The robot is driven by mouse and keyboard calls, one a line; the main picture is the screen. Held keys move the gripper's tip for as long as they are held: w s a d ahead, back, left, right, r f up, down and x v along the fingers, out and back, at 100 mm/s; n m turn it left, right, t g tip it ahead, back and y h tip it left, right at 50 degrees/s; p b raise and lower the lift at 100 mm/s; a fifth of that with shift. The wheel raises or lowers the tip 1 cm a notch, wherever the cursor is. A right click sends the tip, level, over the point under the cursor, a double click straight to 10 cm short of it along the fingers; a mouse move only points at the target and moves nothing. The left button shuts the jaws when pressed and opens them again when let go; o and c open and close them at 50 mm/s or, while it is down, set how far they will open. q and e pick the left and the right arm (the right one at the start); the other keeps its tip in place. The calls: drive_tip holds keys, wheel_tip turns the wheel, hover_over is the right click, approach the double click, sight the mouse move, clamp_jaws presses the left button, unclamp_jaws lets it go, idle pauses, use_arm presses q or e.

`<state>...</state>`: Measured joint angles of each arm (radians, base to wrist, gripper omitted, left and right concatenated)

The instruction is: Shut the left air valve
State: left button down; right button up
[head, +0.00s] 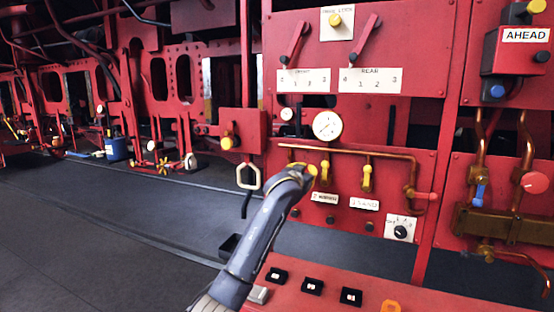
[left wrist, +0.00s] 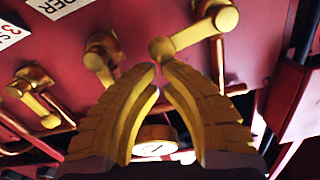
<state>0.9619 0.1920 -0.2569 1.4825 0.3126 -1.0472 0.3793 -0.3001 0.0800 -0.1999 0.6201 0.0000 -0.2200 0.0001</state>
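A row of yellow-handled valves sits under a copper pipe on the red panel. In the head view the middle valve (head: 325,173) and right valve (head: 367,178) hang upright. The leftmost valve is largely hidden by my left gripper (head: 306,172). In the left wrist view, which is inverted, the leftmost valve (left wrist: 190,36) shows at upper right, its lever slanting. The middle valve (left wrist: 104,58) is beside it. My left gripper's yellow fingertips (left wrist: 160,72) are nearly together just below the slanted lever's round end, with nothing visible between them; contact is unclear. My right gripper is out of view.
A pressure gauge (head: 327,125) stands above the valves. White labels (head: 364,204) and a dial (head: 400,231) are below. A pull handle (head: 248,177) hangs to the left. A black-buttoned ledge (head: 312,286) lies in front. Open floor (head: 110,215) is at left.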

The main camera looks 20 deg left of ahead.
use_arm(q)
drive_tip(key=shift+d+f, duration=0.1)
drive_tip(key=shift+f, duration=0.15)
idle(0.9)
idle(0.5)
